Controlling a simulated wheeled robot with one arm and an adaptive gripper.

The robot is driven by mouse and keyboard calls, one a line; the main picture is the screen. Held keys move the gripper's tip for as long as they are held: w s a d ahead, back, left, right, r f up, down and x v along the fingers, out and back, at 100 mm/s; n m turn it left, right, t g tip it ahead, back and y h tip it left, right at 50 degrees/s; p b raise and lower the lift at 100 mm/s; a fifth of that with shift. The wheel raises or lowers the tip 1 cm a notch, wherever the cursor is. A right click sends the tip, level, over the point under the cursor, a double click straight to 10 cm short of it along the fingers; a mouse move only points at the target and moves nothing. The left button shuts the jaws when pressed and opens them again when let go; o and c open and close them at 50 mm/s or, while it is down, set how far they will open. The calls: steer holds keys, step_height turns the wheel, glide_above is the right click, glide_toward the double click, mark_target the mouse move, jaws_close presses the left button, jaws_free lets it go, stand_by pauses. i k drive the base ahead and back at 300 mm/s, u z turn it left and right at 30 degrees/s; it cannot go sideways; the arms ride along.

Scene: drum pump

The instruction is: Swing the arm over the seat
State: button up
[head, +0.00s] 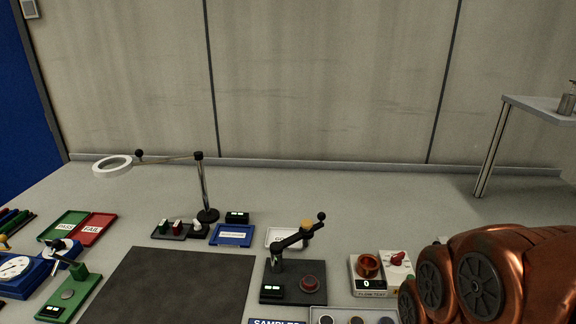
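A black device stands on a dark base (285,296) right of the dark mat. Its black swing arm (291,241) sits on a short post and points back and to the right, ending in a ball knob (321,216). A round reddish seat (310,283) lies on the base, in front of the arm and to the right of the post. The arm is not over the seat in this view. A yellowish piece (307,226) shows at the arm's outer end; I cannot tell whether it is attached. My gripper is out of view; only my copper arm links show at the lower right.
A flow test box (369,288) with a red knob stands right of the device, close to my arm. A magnifier lamp (203,185) stands behind the dark mat (175,284). A green device (73,295) is at left. Bare table lies behind.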

mark_target(276, 247)
steer(key=k, duration=0.5)
steer(key=z, duration=0.3)
steer(key=i, duration=0.85)
steer(key=u, duration=1.95)
